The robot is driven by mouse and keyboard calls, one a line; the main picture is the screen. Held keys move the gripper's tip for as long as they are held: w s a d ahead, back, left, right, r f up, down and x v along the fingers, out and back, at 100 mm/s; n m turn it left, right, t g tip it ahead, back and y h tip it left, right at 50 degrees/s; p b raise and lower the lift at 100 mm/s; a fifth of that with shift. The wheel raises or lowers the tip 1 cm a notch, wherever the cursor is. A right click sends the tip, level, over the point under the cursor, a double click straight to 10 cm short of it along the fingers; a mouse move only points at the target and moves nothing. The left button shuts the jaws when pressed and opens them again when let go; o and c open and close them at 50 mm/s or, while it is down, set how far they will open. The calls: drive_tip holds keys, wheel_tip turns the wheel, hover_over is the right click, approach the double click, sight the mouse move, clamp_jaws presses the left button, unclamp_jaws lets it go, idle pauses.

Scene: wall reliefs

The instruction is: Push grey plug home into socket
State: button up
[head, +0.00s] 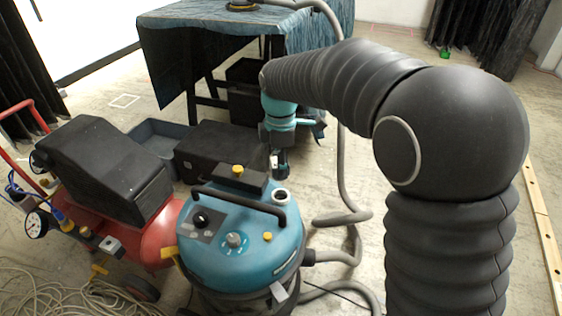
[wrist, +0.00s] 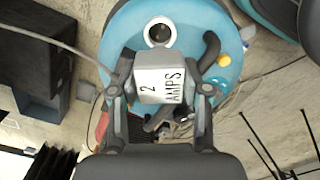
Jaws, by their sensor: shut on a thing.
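My gripper (head: 281,166) hangs above the back of the teal vacuum machine (head: 240,250). In the wrist view my gripper (wrist: 161,88) has its two fingers closed on the sides of a grey block, the plug (wrist: 150,62), with a white label reading "2 AMPS". A round white-rimmed opening with a dark centre (wrist: 158,32), perhaps the socket, is on the machine's top just beyond the plug. It also shows in the head view as a pale ring (head: 282,196), below and near the gripper. The plug's far end is hidden, and I cannot tell whether it touches the machine.
The machine's black handle (head: 240,200) and yellow knob (head: 267,237) are close by. A red compressor (head: 160,235) stands left, a black box (head: 215,150) behind. A grey hose (head: 345,190) runs right of the machine. A cloth-covered table (head: 190,22) stands at the back.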

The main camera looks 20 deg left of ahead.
drive_tip(key=shift+d+f+b, duration=0.1)
drive_tip(key=shift+f+b, duration=1.5)
drive_tip(key=shift+f, duration=1.3)
drive_tip(key=shift+p, duration=0.5)
drive_tip(key=shift+f+b, duration=0.85)
drive_tip(key=shift+f, duration=0.55)
drive_tip(key=o, duration=1.2)
wheel_tip(320, 180, up, 12)
drive_tip(key=shift+r, duration=0.1)
